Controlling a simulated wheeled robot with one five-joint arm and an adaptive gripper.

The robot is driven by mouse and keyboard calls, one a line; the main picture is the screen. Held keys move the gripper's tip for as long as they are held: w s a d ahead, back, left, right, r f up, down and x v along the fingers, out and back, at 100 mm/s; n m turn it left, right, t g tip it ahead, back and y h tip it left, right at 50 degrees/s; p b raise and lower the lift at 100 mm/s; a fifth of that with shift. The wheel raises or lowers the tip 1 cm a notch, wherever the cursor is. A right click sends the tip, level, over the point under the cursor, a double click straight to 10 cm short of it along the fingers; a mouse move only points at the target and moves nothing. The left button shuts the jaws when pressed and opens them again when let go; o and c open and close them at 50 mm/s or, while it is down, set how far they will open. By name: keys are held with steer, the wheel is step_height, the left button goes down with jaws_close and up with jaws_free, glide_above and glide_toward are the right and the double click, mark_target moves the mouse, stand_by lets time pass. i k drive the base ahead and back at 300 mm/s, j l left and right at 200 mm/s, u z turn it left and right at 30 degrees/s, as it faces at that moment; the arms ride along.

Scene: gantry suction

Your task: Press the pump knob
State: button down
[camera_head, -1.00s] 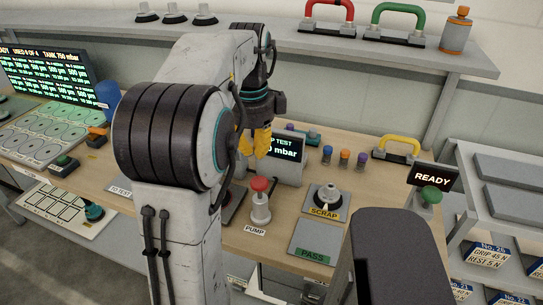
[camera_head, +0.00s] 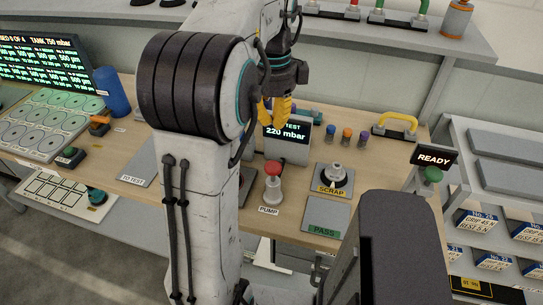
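The pump (camera_head: 272,185) stands upright on the wooden table, with a red knob (camera_head: 273,168) on a pale post and a PUMP label in front of it. My gripper (camera_head: 274,112) has yellow fingers pointing down. It is above and behind the knob in the picture, in front of the small test display (camera_head: 287,142), which reads 220 mbar. My gripper does not touch the knob. The fingers overlap in this view, so their opening is unclear; nothing shows between them.
Right of the pump are the SCRAP pad (camera_head: 333,183) with a suction cup on it and the PASS pad (camera_head: 326,215). A green button (camera_head: 433,175) stands under a READY sign (camera_head: 434,158). A blue cylinder (camera_head: 112,92) and a yellow handle (camera_head: 396,125) stand farther out.

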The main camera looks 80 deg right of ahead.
mark_target(273, 168)
steer(key=i+z, duration=0.65)
steer(key=z, duration=0.3)
